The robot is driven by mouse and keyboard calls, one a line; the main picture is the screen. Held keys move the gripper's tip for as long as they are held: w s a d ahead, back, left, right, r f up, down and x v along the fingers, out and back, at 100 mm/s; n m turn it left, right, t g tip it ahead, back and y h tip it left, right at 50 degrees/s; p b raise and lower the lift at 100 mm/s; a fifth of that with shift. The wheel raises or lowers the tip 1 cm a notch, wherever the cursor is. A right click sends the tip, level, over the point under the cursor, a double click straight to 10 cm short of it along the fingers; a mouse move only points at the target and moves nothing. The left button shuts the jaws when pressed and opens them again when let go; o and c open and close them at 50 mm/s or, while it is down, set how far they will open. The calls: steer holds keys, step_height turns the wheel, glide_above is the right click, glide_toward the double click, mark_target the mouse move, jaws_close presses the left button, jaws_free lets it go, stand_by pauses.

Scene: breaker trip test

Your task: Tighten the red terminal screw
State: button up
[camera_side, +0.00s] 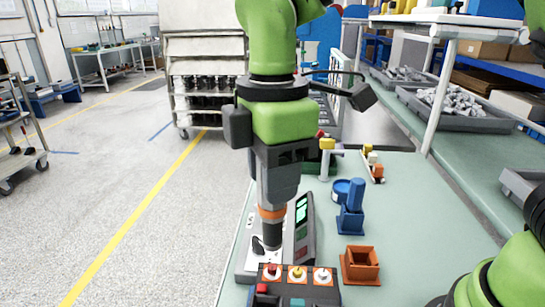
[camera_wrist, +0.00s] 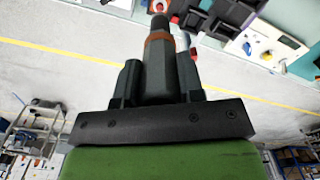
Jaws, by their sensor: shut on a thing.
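My gripper (camera_side: 279,165) points down and is shut on a dark grey power screwdriver (camera_side: 272,192) with an orange band. The screwdriver also shows in the wrist view (camera_wrist: 160,70), between the two fingers. Its black lower end (camera_side: 271,238) is in front of the tester in the side view, just behind the terminal block. The black terminal block (camera_side: 299,297) is at the bottom edge of the side view, with red, yellow and white terminals on top. The red terminal screw (camera_side: 272,268) is the leftmost.
A grey tester (camera_side: 304,230) with a green display and a black knob stands behind the block. An orange square holder (camera_side: 361,265) and a blue stand (camera_side: 351,215) are to the right. The green bench (camera_side: 415,215) is clear farther right.

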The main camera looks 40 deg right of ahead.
mark_target(272, 213)
steer(key=shift+f, duration=2.2)
steer(key=shift+f, duration=0.75)
stand_by(1.0)
stand_by(0.9)
steer(key=shift+r, duration=3)
